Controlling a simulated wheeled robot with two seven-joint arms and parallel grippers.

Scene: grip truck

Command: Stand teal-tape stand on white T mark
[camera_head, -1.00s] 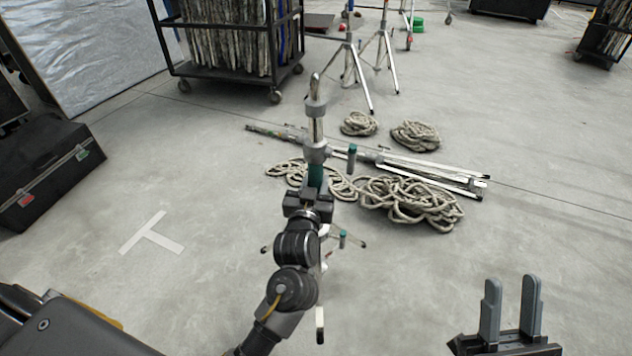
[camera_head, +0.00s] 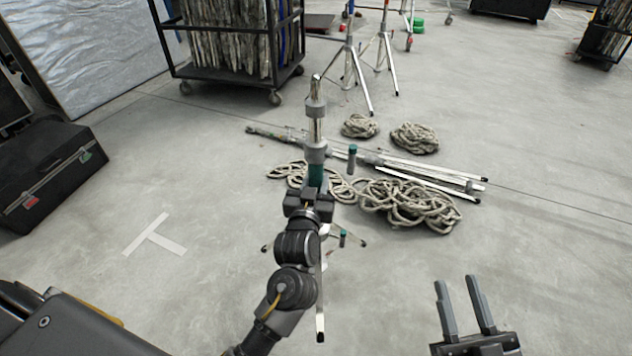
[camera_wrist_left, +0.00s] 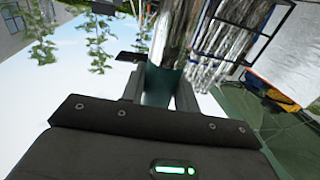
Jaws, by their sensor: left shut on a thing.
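The teal-tape stand (camera_head: 316,128) is upright in the middle of the head view, a silver column with grey collars and a teal band. My left gripper (camera_head: 311,197) is shut on it at the teal band, which also shows between the fingers in the left wrist view (camera_wrist_left: 160,84). Its legs spread below, partly hidden by my arm; I cannot tell whether the feet touch the floor. The white T mark (camera_head: 153,236) lies on bare floor to the left of the stand. My right gripper (camera_head: 463,302) is open and empty at the lower right.
Coiled ropes (camera_head: 408,204) and a folded stand (camera_head: 420,170) lie on the floor behind and right of the stand. A black case (camera_head: 45,175) sits at the left. A wheeled cart (camera_head: 230,70) and other stands are at the back. Floor around the T mark is clear.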

